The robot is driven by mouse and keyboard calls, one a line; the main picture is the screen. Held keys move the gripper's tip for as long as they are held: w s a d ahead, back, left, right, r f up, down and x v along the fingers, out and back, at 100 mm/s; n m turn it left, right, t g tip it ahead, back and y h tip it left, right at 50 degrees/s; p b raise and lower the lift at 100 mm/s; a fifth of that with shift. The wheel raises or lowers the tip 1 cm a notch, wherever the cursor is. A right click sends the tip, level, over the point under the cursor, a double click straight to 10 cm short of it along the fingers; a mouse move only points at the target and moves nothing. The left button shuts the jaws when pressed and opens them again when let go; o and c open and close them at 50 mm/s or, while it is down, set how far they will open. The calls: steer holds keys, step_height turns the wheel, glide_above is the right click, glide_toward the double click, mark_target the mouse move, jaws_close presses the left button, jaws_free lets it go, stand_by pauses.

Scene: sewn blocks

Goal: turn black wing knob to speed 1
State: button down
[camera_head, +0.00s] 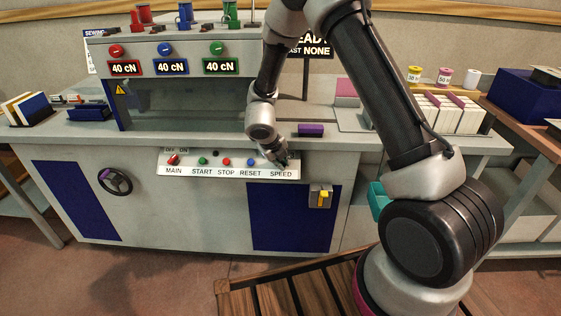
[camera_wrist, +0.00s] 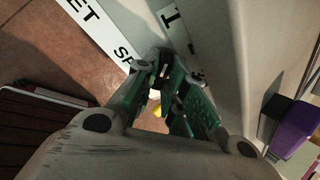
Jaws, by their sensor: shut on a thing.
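The white control panel strip (camera_head: 225,171) runs along the machine's front edge, with the SPEED label at its right end. My gripper (camera_head: 284,160) is at that end, just above the SPEED label, and covers the knob in the head view. In the wrist view my gripper's green and dark fingers (camera_wrist: 164,72) are closed in around the black wing knob (camera_wrist: 158,54), of which only a small dark part shows between the fingertips. The fingers hide part of the SPEED lettering. A white label with black marks (camera_wrist: 172,18) is beside the knob; which mark the knob points to cannot be told.
The red MAIN switch (camera_head: 173,159) and several coloured buttons, including the blue reset button (camera_head: 250,162), sit left of my gripper. A purple block (camera_head: 311,130) lies on the worktop behind it. A yellow switch on a grey box (camera_head: 322,196) is below right.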

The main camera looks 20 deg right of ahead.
stand_by(0.5)
steer(key=c, duration=1.5)
jaws_free()
